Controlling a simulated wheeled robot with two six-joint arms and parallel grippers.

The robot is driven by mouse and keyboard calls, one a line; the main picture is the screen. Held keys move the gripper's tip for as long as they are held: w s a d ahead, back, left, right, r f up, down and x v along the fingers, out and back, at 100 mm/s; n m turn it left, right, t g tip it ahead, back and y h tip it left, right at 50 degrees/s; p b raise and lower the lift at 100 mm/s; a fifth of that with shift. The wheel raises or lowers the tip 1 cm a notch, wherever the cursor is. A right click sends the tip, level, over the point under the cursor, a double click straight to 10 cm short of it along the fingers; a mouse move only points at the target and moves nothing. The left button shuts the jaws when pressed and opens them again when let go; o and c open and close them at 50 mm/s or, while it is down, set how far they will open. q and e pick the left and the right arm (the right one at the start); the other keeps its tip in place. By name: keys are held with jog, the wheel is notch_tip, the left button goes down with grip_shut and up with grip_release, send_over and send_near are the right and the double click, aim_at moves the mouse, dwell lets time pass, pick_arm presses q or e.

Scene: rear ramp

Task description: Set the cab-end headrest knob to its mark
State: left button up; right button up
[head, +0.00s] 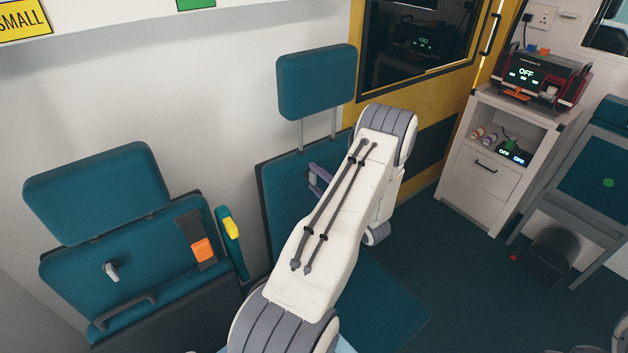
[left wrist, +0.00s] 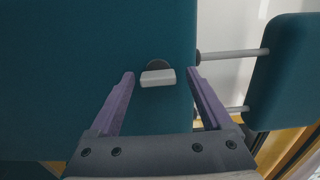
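The cab-end headrest (head: 316,82) is a teal pad raised on two metal posts above its seat back (head: 284,185). It also shows at the right of the left wrist view (left wrist: 288,75). The headrest knob (left wrist: 158,79), a light grey bar on a dark round base, sits on the teal seat back near its edge. My left gripper (left wrist: 160,74) is open, its purple fingertips on either side of the knob with gaps visible. In the head view my left gripper (head: 318,180) is partly hidden by my arm, which also hides the knob. I see no mark. My right gripper is out of view.
A second teal seat (head: 75,262) with its own headrest (head: 97,193), a grey knob (head: 111,271) and an orange buckle (head: 203,250) stands left. A white cabinet (head: 497,165) carries a red device (head: 540,76) at right. Dark floor lies clear between.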

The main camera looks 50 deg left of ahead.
pick_arm(q)
jog(key=s+d+b, duration=0.1)
jog(key=d+b, duration=0.1)
jog(key=d, duration=0.8)
jog(key=shift+d, duration=0.15)
